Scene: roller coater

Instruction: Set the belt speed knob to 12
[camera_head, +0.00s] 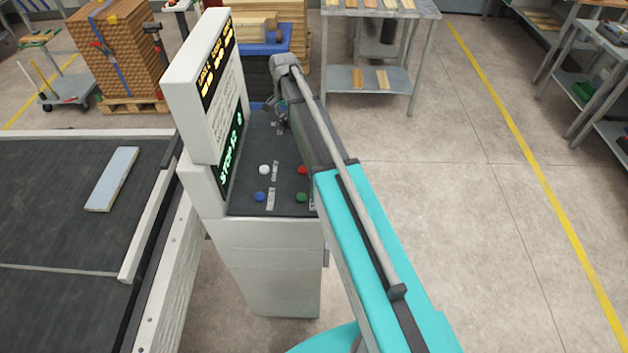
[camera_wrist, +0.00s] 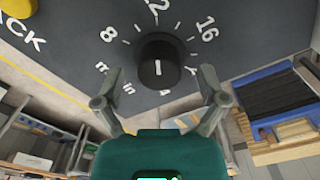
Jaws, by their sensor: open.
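The belt speed knob (camera_wrist: 158,50) is black and round, with a short white mark on its face, upright in the wrist view. The mark sits near the knob's lower half; which end is the pointer, I cannot tell. White figures ring it: 8 at left, 12 at top, 16 at right, and m/min at lower left. My gripper (camera_wrist: 160,72) is open, with one finger on each side of the knob's lower part and visible gaps to it. In the head view, my gripper (camera_head: 280,112) is over the far end of the dark control panel (camera_head: 247,178); the knob is not distinguishable there.
White, red, blue and green buttons (camera_head: 264,170) sit on the near part of the panel. A tall white display housing (camera_head: 190,85) stands close on the left. The coater belt (camera_head: 55,200) carries a pale board (camera_head: 112,178).

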